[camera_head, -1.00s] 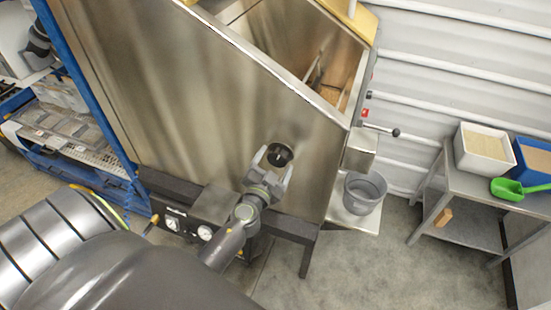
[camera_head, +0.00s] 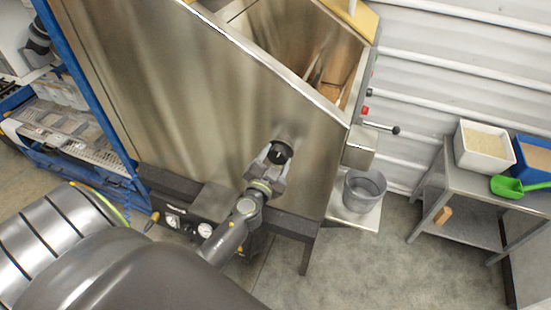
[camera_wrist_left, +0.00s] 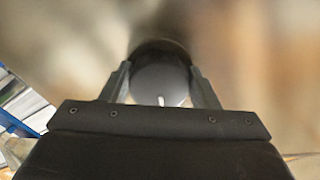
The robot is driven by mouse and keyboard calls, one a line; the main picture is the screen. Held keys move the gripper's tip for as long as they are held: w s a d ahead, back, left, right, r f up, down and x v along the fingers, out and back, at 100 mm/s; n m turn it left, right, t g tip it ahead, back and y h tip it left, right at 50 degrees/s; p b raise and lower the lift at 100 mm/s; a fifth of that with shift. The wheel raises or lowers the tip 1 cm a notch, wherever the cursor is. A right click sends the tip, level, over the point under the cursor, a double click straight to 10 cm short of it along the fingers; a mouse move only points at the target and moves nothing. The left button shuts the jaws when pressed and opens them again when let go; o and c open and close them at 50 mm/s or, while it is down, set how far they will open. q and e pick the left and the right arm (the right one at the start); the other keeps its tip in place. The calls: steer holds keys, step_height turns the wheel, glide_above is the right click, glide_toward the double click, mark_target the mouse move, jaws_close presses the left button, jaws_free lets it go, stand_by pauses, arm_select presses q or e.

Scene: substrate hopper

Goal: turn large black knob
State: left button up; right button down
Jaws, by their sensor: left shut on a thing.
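The large black knob (camera_head: 279,153) is on the sloping steel front of the hopper (camera_head: 200,90). My left gripper (camera_head: 275,160) has its two fingers on either side of the knob and is shut on it. In the left wrist view the knob (camera_wrist_left: 160,82) sits between the fingertips (camera_wrist_left: 162,85), with a short white mark near the lower middle of its face. The right gripper does not show in these views.
A steel box with a black-tipped lever (camera_head: 395,130) is on the hopper's right side. A grey bucket (camera_head: 364,190) stands below it. A steel table (camera_head: 480,188) at right holds a white bin (camera_head: 484,147), a blue bin (camera_head: 535,158) and a green scoop (camera_head: 510,186). Gauges (camera_head: 205,230) sit below the hopper.

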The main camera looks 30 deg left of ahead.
arm_select(q)
steer(key=m, duration=0.3)
steer(key=shift+m, duration=0.4)
steer(key=m, duration=0.5)
steer(key=shift+a+r, duration=0.15)
steer(key=m, duration=0.5)
steer(key=shift+r+m, duration=0.15)
steer(key=shift+m, duration=0.25)
steer(key=m, duration=0.5)
steer(key=shift+r+p, duration=0.1)
steer(key=shift+p, duration=0.3)
steer(key=o, duration=1)
